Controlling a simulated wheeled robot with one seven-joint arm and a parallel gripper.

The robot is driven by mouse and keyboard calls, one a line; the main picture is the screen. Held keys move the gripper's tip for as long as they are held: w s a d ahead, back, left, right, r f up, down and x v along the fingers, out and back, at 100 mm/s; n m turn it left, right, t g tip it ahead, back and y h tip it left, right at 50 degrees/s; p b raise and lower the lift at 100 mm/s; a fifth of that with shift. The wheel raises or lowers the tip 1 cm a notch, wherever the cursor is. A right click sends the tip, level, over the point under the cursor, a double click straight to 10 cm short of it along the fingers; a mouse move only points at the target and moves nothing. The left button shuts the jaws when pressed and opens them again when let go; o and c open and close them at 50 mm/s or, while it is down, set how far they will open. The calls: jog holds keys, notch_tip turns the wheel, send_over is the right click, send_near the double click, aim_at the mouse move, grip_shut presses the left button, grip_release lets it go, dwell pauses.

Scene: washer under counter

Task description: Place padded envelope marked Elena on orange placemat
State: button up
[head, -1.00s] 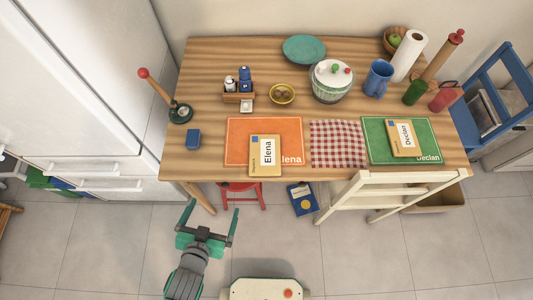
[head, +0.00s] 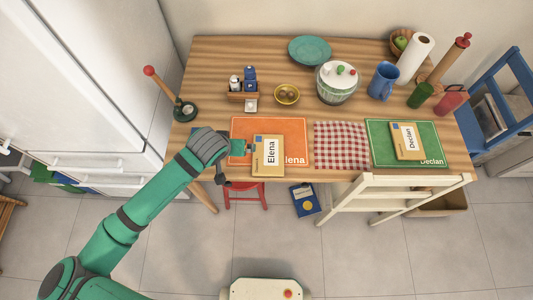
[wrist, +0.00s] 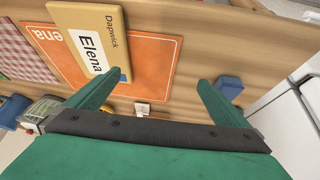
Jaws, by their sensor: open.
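The padded envelope marked Elena (head: 268,156) is tan with a white label. It lies on the front part of the orange placemat (head: 255,126), its near end reaching past the mat's front edge to the table edge. In the wrist view the envelope (wrist: 88,38) is upper left, with the orange placemat (wrist: 150,57) under and beside it. My gripper (head: 240,152) is at the table's front edge, just left of the envelope. In the wrist view its two green fingers (wrist: 152,90) are spread apart with nothing between them. In the head view my wrist partly hides the fingers.
A red checkered cloth (head: 341,146) lies right of the mat, then a green placemat (head: 430,134) with an envelope marked Declan (head: 407,141). A blue box shows in the wrist view (wrist: 229,86). A red stool (head: 245,190) and white chair (head: 385,190) stand in front.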

jog(key=d+r, duration=0.1)
jog(key=d, duration=0.1)
jog(key=d+r+g, duration=0.1)
jog(key=d, duration=0.1)
jog(key=w+d+r+g, duration=0.1)
jog(key=d, duration=0.1)
jog(key=shift+d+r, duration=0.1)
jog(key=shift+d, duration=0.3)
jog(key=s+d+r+g, duration=0.1)
jog(key=d+r+g, duration=0.1)
jog(key=d+r, duration=0.3)
send_over(268, 154)
jog(key=shift+n+y, duration=0.3)
jog(key=shift+y, duration=0.1)
jog(key=f, duration=0.6)
jog(key=shift+s+d+f, duration=0.1)
jog(key=shift+s+d, duration=0.2)
jog(key=shift+w+a+f, duration=0.1)
jog(key=shift+a+f, duration=0.05)
jog(key=shift+f, duration=1.35)
jog(key=shift+w+a+f, duration=0.1)
jog(key=shift+f, duration=1.35)
jog(key=c, duration=1)
jog(key=shift+c, duration=0.2)
jog(key=shift+r, duration=0.2)
